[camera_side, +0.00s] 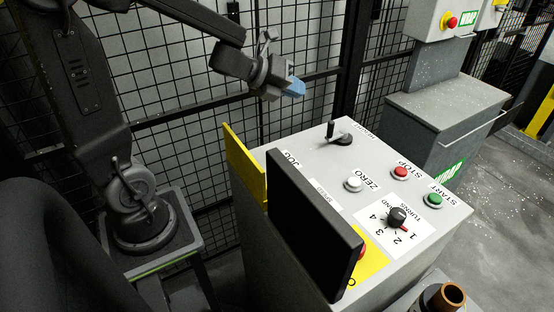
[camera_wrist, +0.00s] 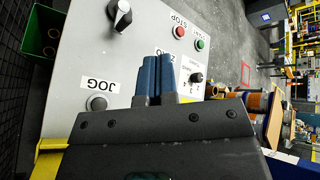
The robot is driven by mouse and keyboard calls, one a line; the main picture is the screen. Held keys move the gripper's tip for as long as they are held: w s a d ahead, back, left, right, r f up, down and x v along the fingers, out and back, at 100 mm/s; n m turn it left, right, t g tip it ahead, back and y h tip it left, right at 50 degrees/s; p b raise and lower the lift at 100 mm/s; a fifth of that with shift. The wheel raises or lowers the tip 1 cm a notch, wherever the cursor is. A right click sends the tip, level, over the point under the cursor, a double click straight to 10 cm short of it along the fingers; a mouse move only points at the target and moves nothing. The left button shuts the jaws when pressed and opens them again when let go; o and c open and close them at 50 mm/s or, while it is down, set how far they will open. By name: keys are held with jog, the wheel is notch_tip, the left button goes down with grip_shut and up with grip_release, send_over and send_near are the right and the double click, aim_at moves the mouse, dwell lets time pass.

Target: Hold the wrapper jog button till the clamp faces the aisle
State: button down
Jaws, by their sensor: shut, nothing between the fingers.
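The jog button (camera_wrist: 97,103) is a grey round button under a JOG label on the grey control panel (camera_wrist: 75,60), seen in the wrist view. In the side view a dark upright plate hides the button, and only the JOG label (camera_side: 285,157) shows. My gripper (camera_side: 298,88) is above the panel's far side, its blue fingers together and empty, apart from the panel. In the wrist view the fingers (camera_wrist: 158,62) appear to the right of the jog button and overlap the ZERO label. I cannot make out the wrapper's clamp in either view.
Mesh fencing (camera_side: 180,60) stands behind.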

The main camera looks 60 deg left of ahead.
jog(key=s+a+f+m+g+h, duration=0.1)
jog(key=s+f+m+g+h, duration=0.3)
jog(key=m, duration=0.4)
notch_tip(320, 180, down, 3)
jog(key=shift+s+r+m+g, duration=0.15)
jog(key=shift+m+g, duration=0.25)
jog(key=shift+g, duration=0.5)
jog(key=shift+f, duration=4.45)
jog(key=shift+f, duration=0.4)
